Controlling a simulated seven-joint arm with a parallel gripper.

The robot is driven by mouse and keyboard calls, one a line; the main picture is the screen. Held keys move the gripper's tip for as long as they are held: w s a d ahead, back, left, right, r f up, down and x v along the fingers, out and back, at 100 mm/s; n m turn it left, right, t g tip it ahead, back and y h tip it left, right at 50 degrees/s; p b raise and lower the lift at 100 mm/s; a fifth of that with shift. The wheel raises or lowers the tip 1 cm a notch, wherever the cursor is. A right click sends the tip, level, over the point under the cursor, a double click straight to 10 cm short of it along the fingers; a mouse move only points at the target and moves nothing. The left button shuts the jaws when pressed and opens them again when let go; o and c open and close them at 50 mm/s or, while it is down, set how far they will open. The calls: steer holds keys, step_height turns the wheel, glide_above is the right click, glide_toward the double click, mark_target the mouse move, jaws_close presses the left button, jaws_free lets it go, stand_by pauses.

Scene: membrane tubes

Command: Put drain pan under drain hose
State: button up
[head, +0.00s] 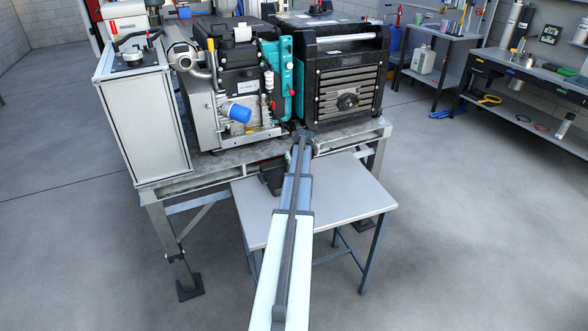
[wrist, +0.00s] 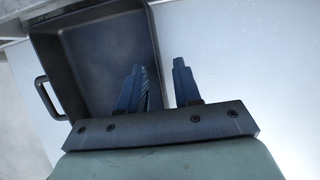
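The drain pan (wrist: 100,55) is a dark, deep rectangular pan with a loop handle (wrist: 41,98) on its left side, in the wrist view. A small dark part of what seems to be the pan (head: 271,180) shows left of my arm in the head view, by the rear edge of the small table. My gripper (wrist: 158,64) is open at the pan's right wall. One finger is over the pan's inside, the other just outside, with a gap between them. Whether either touches the wall cannot be told. The gripper is hidden in the head view. I cannot make out the drain hose.
The small light table (head: 345,200) stands before a metal stand (head: 215,178) carrying a dark engine unit (head: 235,65) with a blue cylinder (head: 238,112), a black and teal generator (head: 345,70) and a white cabinet (head: 145,120). A workbench (head: 520,85) is at far right. The table's right side is clear.

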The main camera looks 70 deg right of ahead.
steer(key=v, duration=1.3)
steer(key=shift+w+d, duration=0.1)
steer(key=shift+w, duration=0.05)
